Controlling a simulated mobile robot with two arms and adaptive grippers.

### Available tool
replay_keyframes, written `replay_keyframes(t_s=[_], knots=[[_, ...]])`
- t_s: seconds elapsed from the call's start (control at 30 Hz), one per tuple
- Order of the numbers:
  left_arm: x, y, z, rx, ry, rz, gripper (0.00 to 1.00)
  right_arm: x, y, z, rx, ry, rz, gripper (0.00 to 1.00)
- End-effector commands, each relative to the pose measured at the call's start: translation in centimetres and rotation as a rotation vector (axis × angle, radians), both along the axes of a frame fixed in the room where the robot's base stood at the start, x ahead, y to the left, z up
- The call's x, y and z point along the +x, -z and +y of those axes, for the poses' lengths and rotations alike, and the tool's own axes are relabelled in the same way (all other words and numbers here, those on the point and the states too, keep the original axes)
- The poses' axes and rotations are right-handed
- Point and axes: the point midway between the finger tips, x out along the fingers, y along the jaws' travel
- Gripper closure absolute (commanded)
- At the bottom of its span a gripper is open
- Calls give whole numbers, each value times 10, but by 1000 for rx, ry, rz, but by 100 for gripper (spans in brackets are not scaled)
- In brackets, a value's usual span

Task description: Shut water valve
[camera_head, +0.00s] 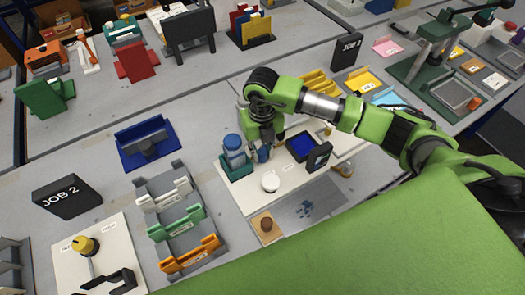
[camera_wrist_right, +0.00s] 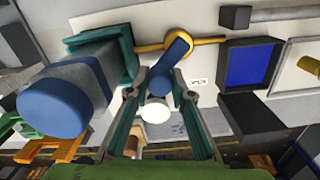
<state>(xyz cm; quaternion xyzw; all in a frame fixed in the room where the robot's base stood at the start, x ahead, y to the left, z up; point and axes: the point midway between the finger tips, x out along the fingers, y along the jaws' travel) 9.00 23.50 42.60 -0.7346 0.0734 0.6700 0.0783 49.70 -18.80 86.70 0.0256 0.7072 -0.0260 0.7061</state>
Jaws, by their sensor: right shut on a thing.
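The water valve has a blue lever handle (camera_wrist_right: 172,62) on a yellow pipe (camera_wrist_right: 208,41) in the right wrist view. The handle slants across the pipe, its lower end between my fingers. In the head view part of the blue handle (camera_head: 263,155) shows below my right gripper (camera_head: 262,143). My right gripper (camera_wrist_right: 162,82) is shut on the handle. The pipe ends near a dark box with a blue inside (camera_wrist_right: 250,65), seen also in the head view (camera_head: 301,147). The gripper hides part of the valve in the head view. My left gripper is not in view.
A blue-capped bottle (camera_head: 233,148) stands in a green holder (camera_head: 238,172) close left of my right gripper. A round white piece (camera_head: 270,182) lies on the white board in front. A brown knob (camera_head: 266,224) and blue bits (camera_head: 306,208) are nearer.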

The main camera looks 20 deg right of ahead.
Motion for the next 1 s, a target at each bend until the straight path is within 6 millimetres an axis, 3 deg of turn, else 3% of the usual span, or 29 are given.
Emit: replay_keyframes(t_s=[0.13, 0.17, 0.2, 0.23, 0.57, 1.0], knots=[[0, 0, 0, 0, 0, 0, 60, 2, -2, 0, 2, 2, -5, 100], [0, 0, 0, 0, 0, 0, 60, 2, -2, 0, 2, 2, -5, 73], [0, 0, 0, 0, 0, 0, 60, 2, -2, 0, 2, 1, -5, 63], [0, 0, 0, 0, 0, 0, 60, 2, -2, 0, 2, 1, -5, 62], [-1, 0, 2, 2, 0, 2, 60, 1, -4, 1, 3, -2, -2, 62], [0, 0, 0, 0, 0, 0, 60, 2, -64, -1, 3, 1, -6, 62]])
